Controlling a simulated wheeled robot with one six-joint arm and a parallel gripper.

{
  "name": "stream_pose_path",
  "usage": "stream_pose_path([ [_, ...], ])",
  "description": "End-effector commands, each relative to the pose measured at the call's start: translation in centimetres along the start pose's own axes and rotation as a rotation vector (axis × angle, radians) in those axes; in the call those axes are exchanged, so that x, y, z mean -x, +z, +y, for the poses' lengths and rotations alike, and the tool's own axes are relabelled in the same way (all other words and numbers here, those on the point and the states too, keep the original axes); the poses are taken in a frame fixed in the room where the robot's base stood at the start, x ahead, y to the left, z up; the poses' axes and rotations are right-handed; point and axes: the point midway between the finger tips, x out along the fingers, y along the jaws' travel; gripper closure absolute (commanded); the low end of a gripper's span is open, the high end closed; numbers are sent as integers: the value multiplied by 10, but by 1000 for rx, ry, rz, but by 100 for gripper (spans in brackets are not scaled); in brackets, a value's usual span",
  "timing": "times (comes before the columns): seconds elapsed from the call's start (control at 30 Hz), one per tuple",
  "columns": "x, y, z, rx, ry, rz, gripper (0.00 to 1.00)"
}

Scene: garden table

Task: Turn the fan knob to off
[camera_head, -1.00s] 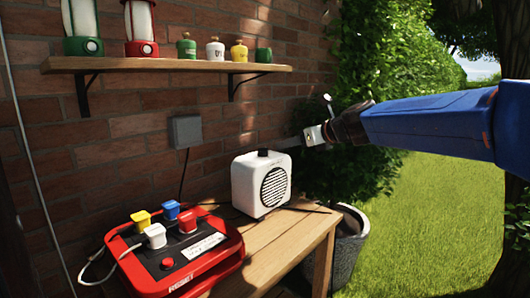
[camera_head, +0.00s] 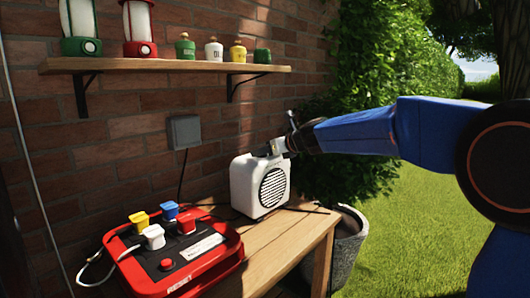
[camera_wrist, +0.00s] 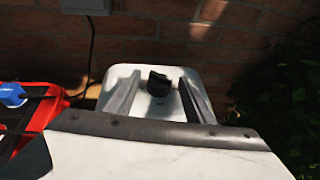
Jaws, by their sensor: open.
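The small white fan (camera_head: 260,187) with a round dark grille stands on the wooden table, near its back right. In the wrist view its pale top (camera_wrist: 150,105) shows with the dark knob (camera_wrist: 158,84) on it. My gripper (camera_head: 277,147) is at the top of the fan. In the wrist view my gripper (camera_wrist: 156,92) is open, with one finger on each side of the knob and gaps showing between. The knob's off mark is too small to read. In the head view the knob is largely hidden by the gripper.
A red box (camera_head: 172,255) with colored plugs and a reset button sits on the table (camera_head: 290,243) left of the fan. A wall shelf (camera_head: 170,66) holds lanterns and small canisters above. A grey socket (camera_head: 185,132) is on the brick wall. A potted bush stands right.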

Motion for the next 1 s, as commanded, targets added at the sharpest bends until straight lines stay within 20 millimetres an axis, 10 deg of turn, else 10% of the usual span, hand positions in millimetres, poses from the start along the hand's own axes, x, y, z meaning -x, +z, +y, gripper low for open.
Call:
stream_pose_path([
  [0.27,-1,0,0,0,0,0,52],
  [0.43,-1,0,0,0,0,0,92],
  [1.0,-1,-1,-6,56,140,0,92],
])
